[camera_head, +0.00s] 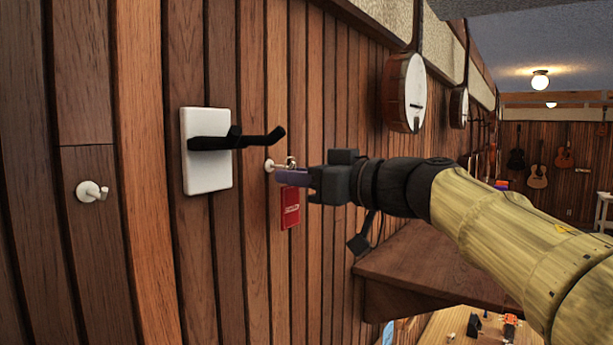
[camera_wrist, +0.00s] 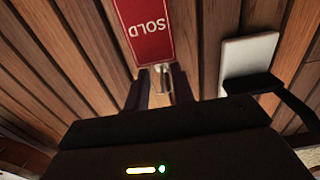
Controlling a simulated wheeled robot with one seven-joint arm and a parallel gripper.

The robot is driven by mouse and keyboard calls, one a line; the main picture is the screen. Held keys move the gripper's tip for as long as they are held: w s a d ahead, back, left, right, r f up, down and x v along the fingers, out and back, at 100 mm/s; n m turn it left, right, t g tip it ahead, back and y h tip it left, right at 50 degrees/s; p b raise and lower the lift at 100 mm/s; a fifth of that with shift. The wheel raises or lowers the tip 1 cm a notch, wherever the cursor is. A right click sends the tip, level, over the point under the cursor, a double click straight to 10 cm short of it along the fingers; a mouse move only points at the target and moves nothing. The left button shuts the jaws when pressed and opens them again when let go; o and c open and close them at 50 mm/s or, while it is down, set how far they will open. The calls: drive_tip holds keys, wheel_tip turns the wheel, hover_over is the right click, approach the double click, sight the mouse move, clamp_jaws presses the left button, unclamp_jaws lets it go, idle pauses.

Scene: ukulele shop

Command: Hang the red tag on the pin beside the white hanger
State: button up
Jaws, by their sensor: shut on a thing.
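The red tag (camera_head: 290,208) hangs below my gripper's fingertips (camera_head: 291,178), close to the plank wall. In the wrist view the tag (camera_wrist: 147,30) shows the word SOLD, upside down. My gripper (camera_wrist: 162,84) is shut on the metal ring piece at the tag's end. A pin (camera_head: 270,165) sticks out of the wall just right of the white hanger (camera_head: 205,172), which has a black arm. The tag's small ring (camera_head: 291,162) is at the pin's outer end; I cannot tell whether it is around the pin. The hanger's plate (camera_wrist: 247,62) also shows in the wrist view.
The hanger's black arm (camera_head: 262,139) juts out just above and left of my gripper. A banjo (camera_head: 405,92) hangs to the upper right. A brown wooden shelf (camera_head: 440,258) lies below my arm.

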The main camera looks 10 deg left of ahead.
drive_tip(key=shift+w+a+f, duration=0.25)
drive_tip(key=shift+a+f, duration=0.25)
drive_tip(key=shift+a, duration=0.05)
idle(0.4)
drive_tip(key=o, duration=1)
drive_tip(key=b+v, duration=0.6)
drive_tip(key=v, duration=1.1)
drive_tip(key=shift+s+d, duration=0.15)
drive_tip(key=shift+d, duration=0.05)
drive_tip(key=shift+f, duration=0.1)
